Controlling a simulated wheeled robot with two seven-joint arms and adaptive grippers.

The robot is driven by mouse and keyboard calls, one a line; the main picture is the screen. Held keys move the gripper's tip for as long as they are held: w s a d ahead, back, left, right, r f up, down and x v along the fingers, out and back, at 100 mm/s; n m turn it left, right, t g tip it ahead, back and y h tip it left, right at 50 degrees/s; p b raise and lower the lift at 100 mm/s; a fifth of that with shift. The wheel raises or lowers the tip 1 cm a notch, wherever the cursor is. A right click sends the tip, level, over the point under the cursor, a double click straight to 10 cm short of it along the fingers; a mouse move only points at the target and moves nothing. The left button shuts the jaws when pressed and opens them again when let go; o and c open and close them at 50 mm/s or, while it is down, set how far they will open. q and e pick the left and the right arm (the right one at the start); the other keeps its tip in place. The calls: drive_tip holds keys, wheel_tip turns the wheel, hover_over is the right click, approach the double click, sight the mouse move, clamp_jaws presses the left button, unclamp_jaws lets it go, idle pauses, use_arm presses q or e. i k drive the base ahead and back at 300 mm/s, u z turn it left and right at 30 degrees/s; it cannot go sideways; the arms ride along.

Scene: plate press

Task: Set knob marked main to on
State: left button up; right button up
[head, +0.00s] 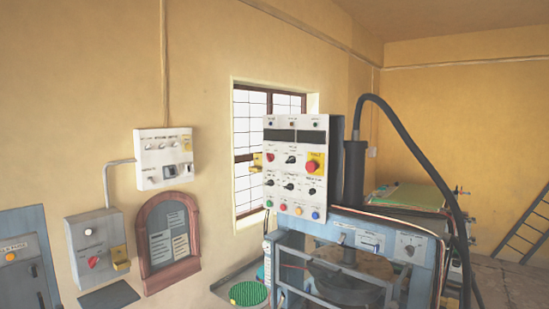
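No label reading "main" is legible at this size, so I cannot tell which knob is the one named. A grey wall box (83,233) at the lower left carries a red knob (94,261). The white control panel (281,205) at the centre carries several small knobs, among them a black knob (291,160). A white wall box (147,181) at the left has small switches and a dark socket or switch (170,171). The set positions of the knobs are too small to read. Neither of my grippers is in view.
A blue-grey machine (385,239) with a round dark drum stands below the panel. A red mushroom button (312,166) sits on the panel's yellow plate. A thick black hose (425,142) arches at the right. A grey cabinet (23,259) is at the left edge. Floor shows at the right.

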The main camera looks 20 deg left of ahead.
sight(270, 157)
drive_tip(key=u, duration=0.35)
drive_tip(key=i, duration=0.65)
drive_tip(key=u, duration=0.55)
